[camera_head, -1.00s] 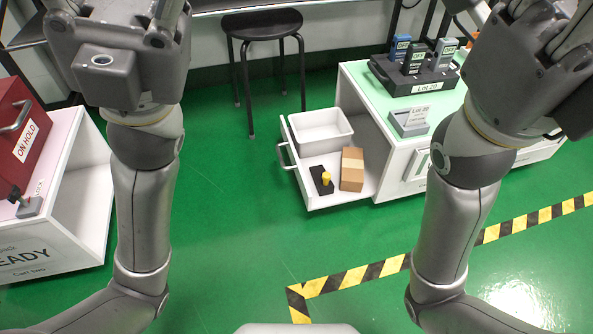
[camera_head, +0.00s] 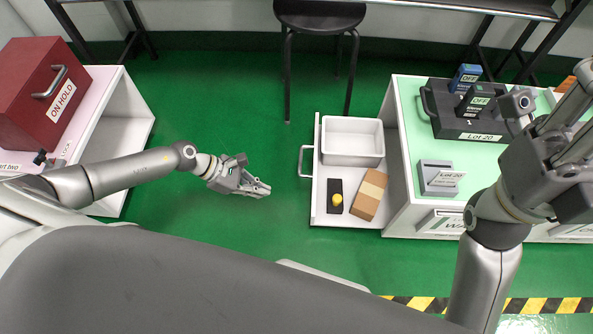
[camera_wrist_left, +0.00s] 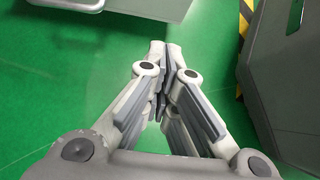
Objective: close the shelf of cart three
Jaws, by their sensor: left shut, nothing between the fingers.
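The white shelf (camera_head: 318,208) is pulled out to the left from the white cart (camera_head: 408,207) with a pale green top. Its handle (camera_head: 306,162) is on its left front. My left gripper (camera_head: 268,189) is shut and empty, left of the shelf front and apart from it. In the left wrist view, the closed fingers (camera_wrist_left: 160,85) are over green floor, and the handle (camera_wrist_left: 78,5) is at the top left edge. My right gripper (camera_head: 580,130) is at the right edge, over the cart; its fingertips are not clear.
The shelf holds a white bin (camera_head: 352,142), a brown box (camera_head: 370,192) and a black block with a yellow knob (camera_head: 336,200). A black stool (camera_head: 320,17) stands behind. Another cart (camera_head: 125,100) with a red case (camera_head: 45,85) is left. Floor between is clear.

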